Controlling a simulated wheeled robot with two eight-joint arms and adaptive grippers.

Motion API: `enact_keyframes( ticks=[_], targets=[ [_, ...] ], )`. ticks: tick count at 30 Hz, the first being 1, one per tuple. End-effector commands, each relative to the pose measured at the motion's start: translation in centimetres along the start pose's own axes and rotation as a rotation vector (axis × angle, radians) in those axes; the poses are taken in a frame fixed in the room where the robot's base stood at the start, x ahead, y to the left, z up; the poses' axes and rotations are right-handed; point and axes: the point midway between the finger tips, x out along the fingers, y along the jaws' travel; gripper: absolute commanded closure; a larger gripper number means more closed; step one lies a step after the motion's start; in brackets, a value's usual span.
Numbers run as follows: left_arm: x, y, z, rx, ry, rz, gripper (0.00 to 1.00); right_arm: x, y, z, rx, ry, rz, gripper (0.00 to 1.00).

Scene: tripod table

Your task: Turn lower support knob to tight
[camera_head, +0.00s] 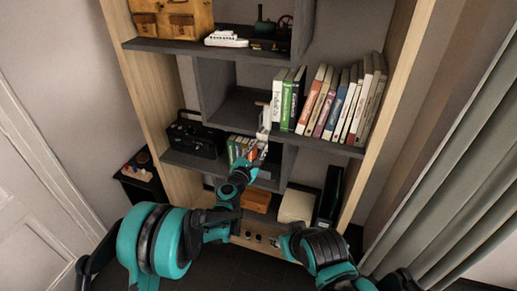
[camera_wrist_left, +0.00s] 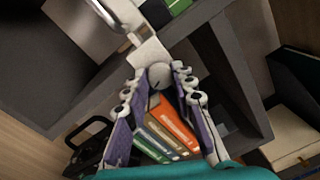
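In the head view my left gripper (camera_head: 261,143) reaches up to the pale upright support (camera_head: 265,122) in front of the shelves, and the knob is too small to make out. My right gripper (camera_head: 278,242) is low in the head view, away from the support, its fingers unclear.
A shelf unit (camera_head: 170,165) stands close behind the support. Upright books (camera_head: 327,100) line its middle shelf, and more books (camera_wrist_left: 165,130) lie behind my left fingers. A black box-like device (camera_head: 196,136) is on the left. A curtain (camera_head: 450,185) hangs at the right.

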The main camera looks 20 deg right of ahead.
Motion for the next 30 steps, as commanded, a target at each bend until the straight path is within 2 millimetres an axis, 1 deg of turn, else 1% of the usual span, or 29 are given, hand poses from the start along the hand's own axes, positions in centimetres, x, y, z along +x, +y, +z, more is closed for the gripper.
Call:
enact_keyframes(
  ticks=[8,14,20,30],
  targets=[
    [-0.01,0.0,0.0,0.011,0.0,0.0,1.0,0.02,0.0,0.02,0.0,0.0,0.0,0.6],
    [0.0,-0.01,0.0,0.077,0.004,-0.002,1.0,0.1,0.0,0.07,0.0,0.0,0.0,0.6],
    [0.01,-0.02,0.01,0.216,0.01,-0.005,1.0,0.24,0.0,0.17,0.0,0.0,0.0,0.6],
    [0.05,-0.04,0.06,0.535,0.026,-0.012,1.0,0.48,0.0,0.34,0.0,0.0,0.0,0.6]
  ],
)
